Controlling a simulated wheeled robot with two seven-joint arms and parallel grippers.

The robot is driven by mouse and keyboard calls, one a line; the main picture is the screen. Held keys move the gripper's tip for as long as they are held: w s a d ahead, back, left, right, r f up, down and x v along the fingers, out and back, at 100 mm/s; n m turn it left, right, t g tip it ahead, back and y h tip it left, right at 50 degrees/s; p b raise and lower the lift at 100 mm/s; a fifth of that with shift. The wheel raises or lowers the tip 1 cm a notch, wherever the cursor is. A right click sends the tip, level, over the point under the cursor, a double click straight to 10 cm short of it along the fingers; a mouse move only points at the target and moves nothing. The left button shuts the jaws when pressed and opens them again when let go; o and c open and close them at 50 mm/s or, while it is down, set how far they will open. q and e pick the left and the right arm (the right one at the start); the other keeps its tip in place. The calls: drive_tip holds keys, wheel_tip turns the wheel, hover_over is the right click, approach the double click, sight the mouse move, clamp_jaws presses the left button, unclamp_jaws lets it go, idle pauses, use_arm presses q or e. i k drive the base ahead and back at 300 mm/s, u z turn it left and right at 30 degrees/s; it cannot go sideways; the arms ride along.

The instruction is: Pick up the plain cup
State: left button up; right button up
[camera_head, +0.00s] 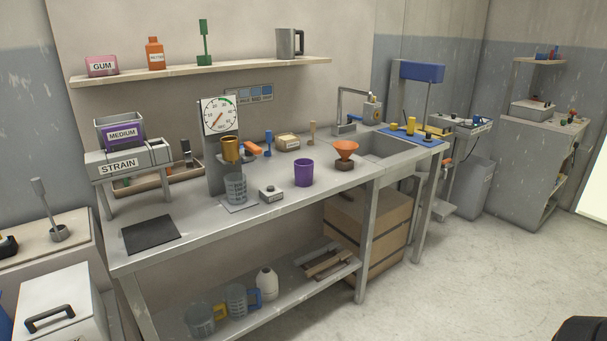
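A purple cup (303,173) with no visible markings stands upright on the grey workbench (335,195), right of the small grey box with a knob. A clear cup with marks on its side (235,188) stands at the foot of the dial stand (220,117). An orange-brown metal cup (231,149) is held on that stand, above the clear cup. I cannot tell for certain which cup is called plain; the purple one has the plainest surface.
An orange funnel (345,149) stands right of the purple cup, near the sink (388,146). The small knobbed box (271,194) is at its left. A black mat (150,235) lies at the bench's left end. Jugs (237,300) stand on the lower shelf. Floor in front is clear.

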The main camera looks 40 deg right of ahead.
sight(304, 168)
drive_tip(key=z, duration=0.5)
drive_tip(key=k, duration=0.95)
drive_tip(key=z, duration=1.7)
drive_tip(key=i, duration=2.3)
drive_tip(key=u, duration=1.5)
drive_tip(key=i, duration=1.15)
drive_tip(key=u, duration=1.1)
